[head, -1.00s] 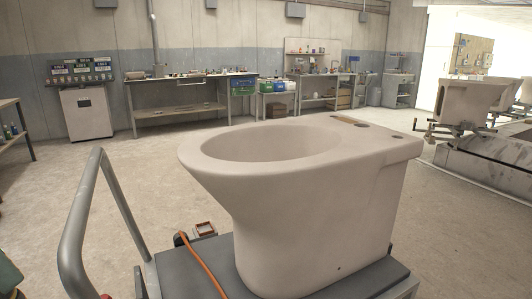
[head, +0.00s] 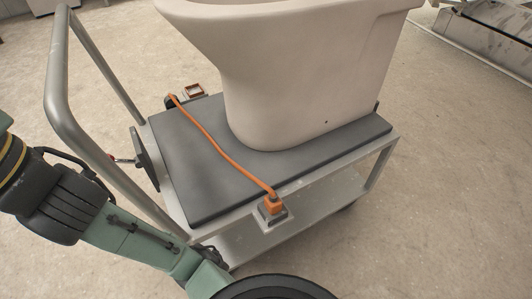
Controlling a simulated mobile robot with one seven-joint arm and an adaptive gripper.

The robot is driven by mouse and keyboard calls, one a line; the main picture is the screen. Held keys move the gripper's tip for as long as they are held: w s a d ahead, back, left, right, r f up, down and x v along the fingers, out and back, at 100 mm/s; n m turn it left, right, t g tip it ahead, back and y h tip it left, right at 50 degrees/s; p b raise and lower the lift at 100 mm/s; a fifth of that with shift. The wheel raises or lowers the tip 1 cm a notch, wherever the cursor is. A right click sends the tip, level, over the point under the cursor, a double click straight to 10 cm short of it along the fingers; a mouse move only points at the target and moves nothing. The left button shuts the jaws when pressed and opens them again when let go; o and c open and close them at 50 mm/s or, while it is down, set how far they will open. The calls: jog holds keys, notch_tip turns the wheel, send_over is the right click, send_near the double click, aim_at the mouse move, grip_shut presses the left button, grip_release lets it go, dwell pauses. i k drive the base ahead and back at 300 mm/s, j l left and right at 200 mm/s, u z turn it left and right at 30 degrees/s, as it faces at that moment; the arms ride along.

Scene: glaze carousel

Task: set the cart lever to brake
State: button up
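The cart (head: 240,205) is a grey metal trolley with a dark padded top and a lower shelf. A small lever with a red end (head: 124,160) sticks out to the left from a dark plate (head: 146,160) at the cart's handle end. Its markings are not readable, and I cannot tell its setting. My green and black arm crosses the lower left, in front of the cart's near left corner. My gripper is not in view.
A pale ceramic bowl (head: 290,70) stands on the top, with an orange strap (head: 215,145) beside it running to a buckle (head: 271,207). The bent tube handle (head: 65,100) rises at left. The floor right of the cart is clear.

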aim_at(135, 161)
jog(key=k+j+u, duration=0.15)
jog(key=u, duration=1)
